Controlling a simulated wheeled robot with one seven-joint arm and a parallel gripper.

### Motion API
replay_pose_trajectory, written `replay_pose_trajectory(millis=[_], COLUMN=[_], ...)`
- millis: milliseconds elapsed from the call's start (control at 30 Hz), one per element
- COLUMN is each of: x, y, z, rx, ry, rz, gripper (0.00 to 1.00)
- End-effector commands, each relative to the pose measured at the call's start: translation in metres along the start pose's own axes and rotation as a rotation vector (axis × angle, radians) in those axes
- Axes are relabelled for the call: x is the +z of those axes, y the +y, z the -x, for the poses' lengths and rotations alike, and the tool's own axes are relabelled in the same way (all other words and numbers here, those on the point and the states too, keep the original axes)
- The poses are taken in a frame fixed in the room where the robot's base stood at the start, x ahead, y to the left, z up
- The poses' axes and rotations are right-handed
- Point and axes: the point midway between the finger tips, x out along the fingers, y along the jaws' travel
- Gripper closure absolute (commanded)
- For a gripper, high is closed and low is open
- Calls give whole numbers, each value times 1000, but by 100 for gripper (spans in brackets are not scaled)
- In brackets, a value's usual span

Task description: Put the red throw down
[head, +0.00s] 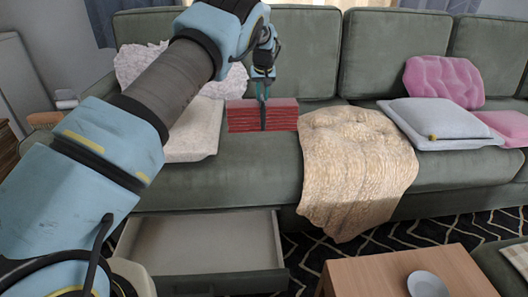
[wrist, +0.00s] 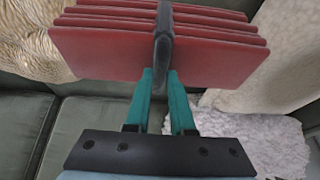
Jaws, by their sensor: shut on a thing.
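The red throw (head: 245,116) is a folded, layered bundle with a dark strap around its middle. In the head view it is at the sofa seat, between the cream cushions and the tan blanket. I cannot tell whether it touches the seat. My gripper (head: 263,92) is above it, pointing down, with its fingers at the strap. In the wrist view the throw (wrist: 105,52) fills the top, and the teal fingers of my gripper (wrist: 168,82) are shut on the strap at its middle. The green sofa (head: 240,165) runs across the head view.
A tan blanket (head: 355,150) drapes over the seat to the right. Cream cushions (head: 190,128) are to the left. Grey (head: 440,118) and pink (head: 445,80) cushions lie farther right. An open, empty drawer (head: 205,243) juts out below. A wooden table (head: 385,275) with a plate (head: 427,284) stands in front.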

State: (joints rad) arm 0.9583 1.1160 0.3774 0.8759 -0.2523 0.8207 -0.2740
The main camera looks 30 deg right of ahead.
Motion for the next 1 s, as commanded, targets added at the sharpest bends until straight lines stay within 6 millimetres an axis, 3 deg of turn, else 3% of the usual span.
replay_pose_trajectory(millis=[233,500,833,1000], x=[7,24,38,40], y=[0,0,0,0], z=[-17,-58,-93,-99], rx=[0,-1,-1,1], ry=[1,0,0,4], rz=[-1,0,-1,-1], gripper=[100,100,100,100])
